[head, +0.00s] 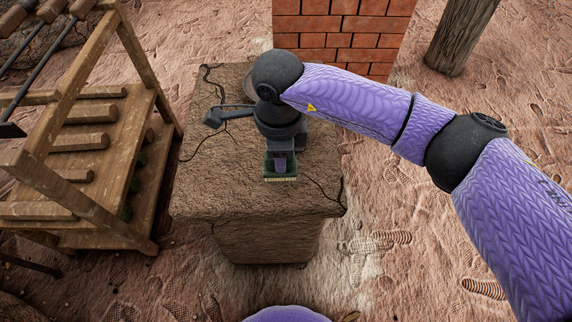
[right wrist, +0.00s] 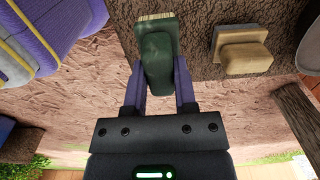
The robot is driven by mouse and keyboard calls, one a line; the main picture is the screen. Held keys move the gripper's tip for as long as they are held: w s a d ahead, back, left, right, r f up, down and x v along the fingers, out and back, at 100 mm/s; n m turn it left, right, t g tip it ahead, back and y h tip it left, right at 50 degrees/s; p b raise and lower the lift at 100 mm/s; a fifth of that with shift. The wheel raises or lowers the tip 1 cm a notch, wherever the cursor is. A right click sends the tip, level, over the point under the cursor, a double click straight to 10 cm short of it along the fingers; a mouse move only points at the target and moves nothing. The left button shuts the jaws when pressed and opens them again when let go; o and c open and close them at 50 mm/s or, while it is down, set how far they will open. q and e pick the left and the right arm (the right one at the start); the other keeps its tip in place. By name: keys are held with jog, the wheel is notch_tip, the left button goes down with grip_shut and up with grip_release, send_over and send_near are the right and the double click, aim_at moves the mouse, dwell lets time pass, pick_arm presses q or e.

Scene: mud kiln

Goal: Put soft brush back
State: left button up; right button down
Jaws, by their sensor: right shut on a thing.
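The soft brush (head: 281,176) has a dark green body and a pale bristle edge. It shows over the near part of the stone block's top in the head view. My right gripper (head: 281,158) is shut on it. In the right wrist view the brush (right wrist: 157,50) sits between the two purple fingers of the gripper (right wrist: 159,82), bristles at the picture's top. I cannot tell whether the brush touches the stone. My left gripper is not in view.
The cracked stone block (head: 235,190) stands mid-view. A tan wooden piece (right wrist: 242,50) shows in the right wrist view. A wooden rack (head: 100,125) with bars stands left, a brick pillar (head: 345,30) behind, a post (head: 460,35) far right.

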notch_tip(320, 180, down, 4)
jog(key=shift+r+b, duration=0.1)
jog(key=shift+b, duration=0.65)
jog(key=shift+r, duration=0.2)
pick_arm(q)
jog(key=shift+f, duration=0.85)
pick_arm(e)
jog(key=shift+c, duration=2)
grip_release()
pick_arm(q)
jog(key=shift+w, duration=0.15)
pick_arm(e)
notch_tip(320, 180, up, 12)
jog(key=p, duration=0.5)
jog(key=shift+f+p, duration=0.2)
jog(key=shift+p, duration=0.2)
jog(key=shift+r, duration=0.3)
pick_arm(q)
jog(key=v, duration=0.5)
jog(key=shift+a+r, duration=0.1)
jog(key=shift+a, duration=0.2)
